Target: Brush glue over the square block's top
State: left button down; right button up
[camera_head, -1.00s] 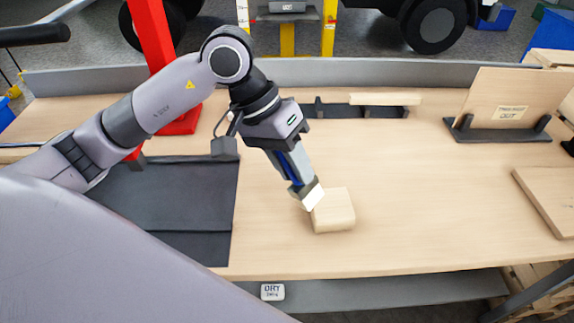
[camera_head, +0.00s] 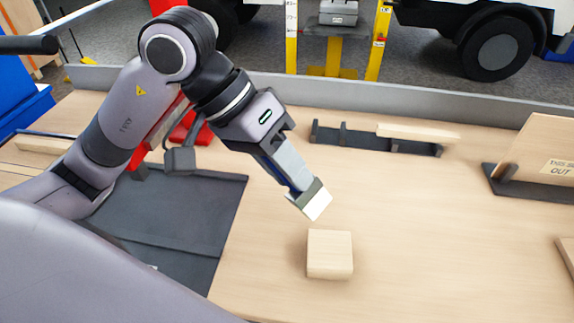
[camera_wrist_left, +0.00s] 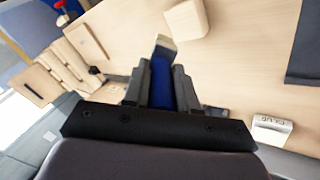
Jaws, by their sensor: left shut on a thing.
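The square block (camera_head: 330,255) is pale wood and lies on the table below my left gripper (camera_head: 292,172). My left gripper is shut on a brush with a blue handle, and its pale bristles (camera_head: 317,204) point down towards the block. The bristles look apart from the block, with a gap between them. In the left wrist view the blue brush handle (camera_wrist_left: 161,86) sits between the fingers, and the block (camera_wrist_left: 186,18) is beyond the tip. I cannot tell whether glue is on the block's top. My right gripper is not in view.
A dark mat (camera_head: 170,225) lies left of the block. A black rack (camera_head: 365,139) with a wooden strip (camera_head: 418,135) stands behind. A wooden panel (camera_head: 543,150) stands in a black holder at the right. The table (camera_head: 430,240) right of the block is clear.

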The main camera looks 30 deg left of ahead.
pick_arm(q)
jog(key=shift+f, duration=0.45)
jog(key=shift+f+b, duration=0.55)
jog(key=shift+f, duration=1.45)
jog(key=shift+a, duration=0.1)
